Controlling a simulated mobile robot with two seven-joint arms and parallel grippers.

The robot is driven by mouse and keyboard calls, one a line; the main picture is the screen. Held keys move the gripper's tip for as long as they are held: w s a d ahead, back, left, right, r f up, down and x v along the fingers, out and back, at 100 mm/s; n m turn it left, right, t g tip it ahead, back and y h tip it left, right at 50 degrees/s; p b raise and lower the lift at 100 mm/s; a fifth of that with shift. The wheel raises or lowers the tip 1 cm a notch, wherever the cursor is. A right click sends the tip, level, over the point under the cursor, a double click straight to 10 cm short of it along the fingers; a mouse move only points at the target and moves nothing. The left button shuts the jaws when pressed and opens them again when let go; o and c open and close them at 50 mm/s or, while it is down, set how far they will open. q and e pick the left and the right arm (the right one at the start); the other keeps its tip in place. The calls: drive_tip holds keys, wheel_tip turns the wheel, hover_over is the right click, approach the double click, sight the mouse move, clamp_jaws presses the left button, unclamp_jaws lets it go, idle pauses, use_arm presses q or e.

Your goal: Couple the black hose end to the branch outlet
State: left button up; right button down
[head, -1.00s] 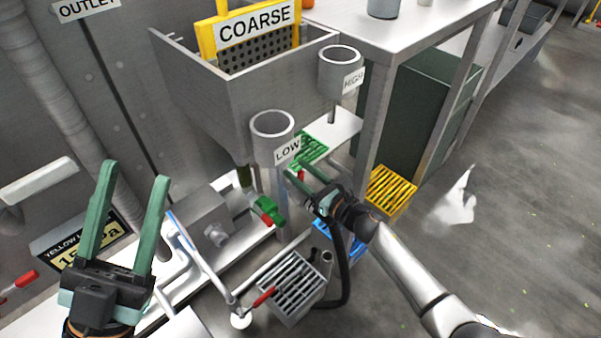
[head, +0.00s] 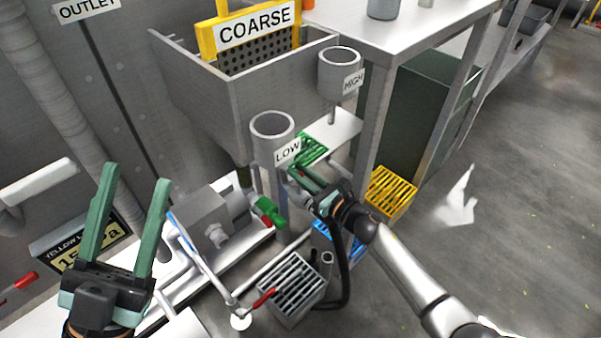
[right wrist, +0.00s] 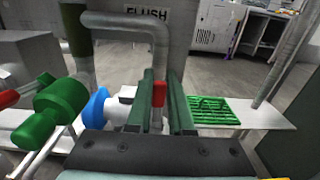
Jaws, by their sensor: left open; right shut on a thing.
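My right gripper (head: 294,172) is below the LOW cup. In the right wrist view a red handle (right wrist: 159,94) stands upright between its fingers, and they are shut on it. The black hose (head: 346,285) curves up from the floor beside the grey slatted crate and passes behind my right wrist; its upper end is hidden. A green valve body (right wrist: 58,106) with a blue collar (right wrist: 95,108) and a pale fitting (right wrist: 124,97) is left of the fingers. I cannot tell which part is the branch outlet. My left gripper (head: 138,175) is open and empty at the left.
The LOW cup (head: 272,126) and HIGH cup (head: 340,62) stand in front of the grey tank. A green-and-red valve (head: 268,210) is left of my right gripper. Grey (head: 292,280), blue (head: 350,246) and yellow (head: 390,190) crates are nearby. Floor at right is open.

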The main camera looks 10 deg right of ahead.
drive_tip(key=b, duration=0.1)
drive_tip(key=t+b, duration=0.1)
drive_tip(key=shift+s+f+y+b, duration=0.2)
drive_tip(key=shift+f+y+b, duration=0.1)
drive_tip(key=shift+b, duration=0.1)
drive_tip(key=shift+s+d+r+b, duration=0.1)
drive_tip(key=shift+d+r+b, duration=0.1)
drive_tip(key=shift+b, duration=0.15)
drive_tip(key=shift+r, duration=0.1)
drive_tip(key=c, duration=0.8)
unclamp_jaws()
drive_tip(key=p+v, duration=0.2)
drive_tip(key=v, duration=1)
drive_tip(key=shift+s+f, duration=0.2)
drive_tip(key=shift+f, duration=0.05)
